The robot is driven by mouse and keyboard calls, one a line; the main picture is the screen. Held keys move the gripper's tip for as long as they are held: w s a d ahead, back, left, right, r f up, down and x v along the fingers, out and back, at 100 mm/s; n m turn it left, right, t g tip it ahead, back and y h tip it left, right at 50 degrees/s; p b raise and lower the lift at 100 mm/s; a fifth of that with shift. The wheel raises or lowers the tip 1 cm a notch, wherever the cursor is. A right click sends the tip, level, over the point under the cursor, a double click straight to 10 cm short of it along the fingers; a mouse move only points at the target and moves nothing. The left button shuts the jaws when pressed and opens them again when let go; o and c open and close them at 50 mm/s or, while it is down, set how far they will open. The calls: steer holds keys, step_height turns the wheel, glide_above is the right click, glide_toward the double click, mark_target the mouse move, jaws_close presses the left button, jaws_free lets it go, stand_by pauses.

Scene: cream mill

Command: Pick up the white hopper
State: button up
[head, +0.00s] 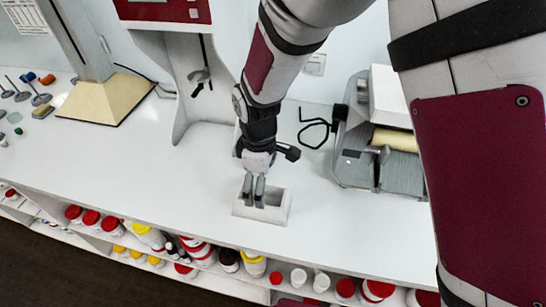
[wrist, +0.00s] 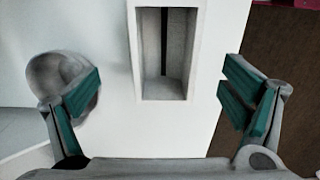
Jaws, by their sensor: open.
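The white hopper (head: 275,214) is a small open-topped rectangular box on the white counter, below my gripper (head: 254,196) in the head view. My fingers cover part of its opening there. In the wrist view, the hopper (wrist: 134,60) shows its pale rim and a deep grey inside with a dark slot. It lies centred between the spread fingers of my gripper (wrist: 160,82), toward the top of the picture. The green-padded fingers are open, with a gap to the hopper on both sides. I cannot tell how high they are above it.
A grey machine with a cream roller (head: 392,139) stands right of the hopper, with a black cable loop (head: 314,131) beside it. A white stand (head: 182,70) rises behind at left. Shelves of red- and yellow-lidded jars (head: 253,264) run below the counter edge. The counter left of the hopper is clear.

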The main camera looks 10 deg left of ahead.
steer(key=shift+s+f+p, duration=0.2)
steer(key=shift+f+p, duration=0.15)
steer(key=shift+f, duration=1)
steer(key=shift+s+f+p, duration=0.15)
steer(key=shift+f+p, duration=0.2)
steer(key=shift+f, duration=1.45)
steer(key=c, duration=1.4)
